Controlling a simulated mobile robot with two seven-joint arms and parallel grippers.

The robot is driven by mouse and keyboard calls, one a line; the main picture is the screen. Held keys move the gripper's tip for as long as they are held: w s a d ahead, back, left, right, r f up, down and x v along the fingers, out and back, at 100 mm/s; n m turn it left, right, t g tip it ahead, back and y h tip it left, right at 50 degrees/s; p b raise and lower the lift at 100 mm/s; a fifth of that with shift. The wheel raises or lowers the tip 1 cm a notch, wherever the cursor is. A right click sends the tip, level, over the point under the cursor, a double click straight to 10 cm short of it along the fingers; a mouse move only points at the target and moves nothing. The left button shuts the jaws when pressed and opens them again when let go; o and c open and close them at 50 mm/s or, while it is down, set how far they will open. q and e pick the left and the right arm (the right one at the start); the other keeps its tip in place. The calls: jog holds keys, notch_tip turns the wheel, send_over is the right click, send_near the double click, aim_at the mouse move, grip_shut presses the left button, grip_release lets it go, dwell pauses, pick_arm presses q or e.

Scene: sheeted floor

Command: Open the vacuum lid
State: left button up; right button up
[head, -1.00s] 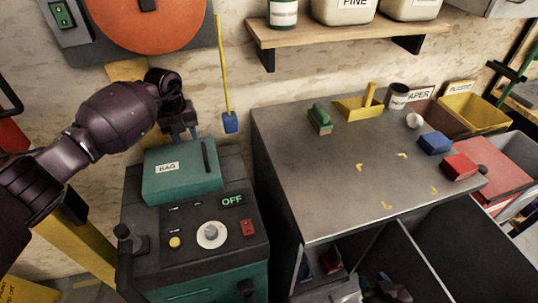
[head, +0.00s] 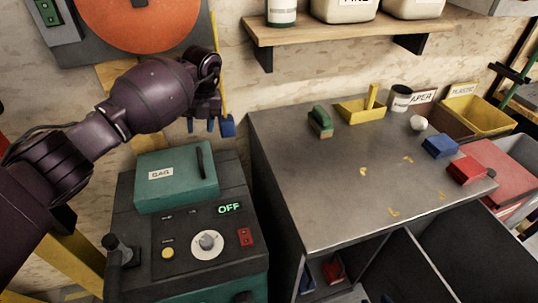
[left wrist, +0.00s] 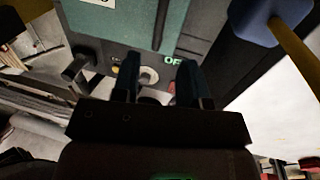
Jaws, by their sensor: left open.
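The vacuum (head: 187,255) is a dark box with a teal lid (head: 178,178) on top, marked BAG. The lid lies closed and has a black handle (head: 200,160) along its right side. The panel display (head: 230,208) reads OFF. My left gripper (head: 204,125) hangs above and behind the lid's right rear corner, open and empty, apart from the handle. In the left wrist view the two fingers (left wrist: 158,80) point toward the lid (left wrist: 125,22) and the panel, with nothing between them. My right gripper is not clearly visible; a dark part at the bottom edge is too cropped to identify.
A yellow stick with a blue end (head: 227,126) stands against the wall close beside my left gripper. A grey workbench (head: 330,200) at right carries a green brush (head: 320,120), a yellow dustpan (head: 362,110) and blocks. A shelf (head: 345,32) with containers is above.

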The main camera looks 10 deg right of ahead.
pick_arm(q)
jog(key=s+d+f+h, duration=0.1)
jog(key=s+d+h, duration=0.2)
jog(key=d+h, duration=0.1)
jog(key=s+d+f+h, duration=0.1)
jog(key=s+d+h, duration=0.2)
jog(key=d+h, duration=0.2)
jog(key=s+d+f+m+h, duration=0.1)
jog(key=s+d+h, duration=0.3)
jog(key=d, duration=0.4)
jog(key=shift+f+t+h, duration=0.25)
jog(key=shift+t+h, duration=0.15)
jog(key=shift+h, duration=0.3)
pick_arm(e)
jog(key=shift+s+d+f, duration=0.1)
jog(key=shift+s+f, duration=0.15)
jog(key=shift+s, duration=0.25)
